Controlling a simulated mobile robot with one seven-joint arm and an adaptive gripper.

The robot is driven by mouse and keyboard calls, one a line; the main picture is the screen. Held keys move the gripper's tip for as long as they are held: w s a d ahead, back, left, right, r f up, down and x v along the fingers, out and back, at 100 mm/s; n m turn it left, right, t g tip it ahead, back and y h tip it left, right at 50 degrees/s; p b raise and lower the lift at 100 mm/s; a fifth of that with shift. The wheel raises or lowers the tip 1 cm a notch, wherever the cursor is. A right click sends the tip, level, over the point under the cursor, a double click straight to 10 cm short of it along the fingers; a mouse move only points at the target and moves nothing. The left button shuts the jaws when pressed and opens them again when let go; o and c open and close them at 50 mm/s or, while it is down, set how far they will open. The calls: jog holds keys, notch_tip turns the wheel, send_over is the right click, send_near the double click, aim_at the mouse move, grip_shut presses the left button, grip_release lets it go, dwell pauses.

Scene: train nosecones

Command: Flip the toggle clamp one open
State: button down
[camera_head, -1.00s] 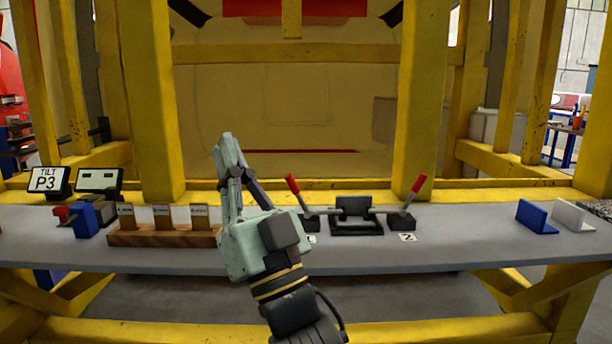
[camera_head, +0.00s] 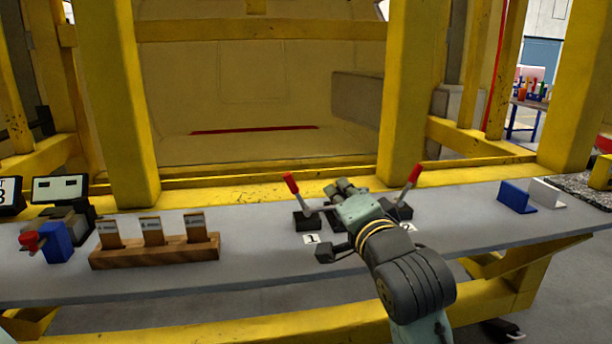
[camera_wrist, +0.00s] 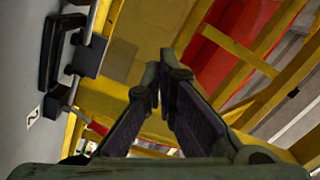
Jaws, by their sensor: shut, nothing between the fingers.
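Toggle clamp one (camera_head: 307,217) stands on the grey bench behind the "1" label (camera_head: 311,239). Its red-tipped handle (camera_head: 291,184) points up, leaning left. Toggle clamp two (camera_head: 401,211) stands to the right, its red-tipped handle (camera_head: 415,173) leaning right. My gripper (camera_head: 343,186) appears between the two handles in the head view, right of clamp one's handle and apart from it. My arm hides most of the black fixture between the clamps. In the wrist view my gripper (camera_wrist: 160,78) is shut and empty; the "2" label (camera_wrist: 33,118) and clamp two's red handle (camera_wrist: 97,128) show at left.
A wooden block (camera_head: 155,252) with several upright cards stands left on the bench. A blue and red device (camera_head: 55,241) is further left. Blue (camera_head: 516,197) and white (camera_head: 546,193) brackets stand at right. Yellow posts (camera_head: 410,80) rise behind the bench.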

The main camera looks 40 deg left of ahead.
jog(key=shift+w+d+f+m+h, duration=0.25)
jog(key=shift+w+m+h, duration=0.05)
jog(key=w+a+f+p, duration=0.1)
jog(key=w+a+p, duration=0.2)
jog(key=a, duration=0.7)
jog(key=shift+w+a+f, duration=0.4)
jog(key=shift+w, duration=0.05)
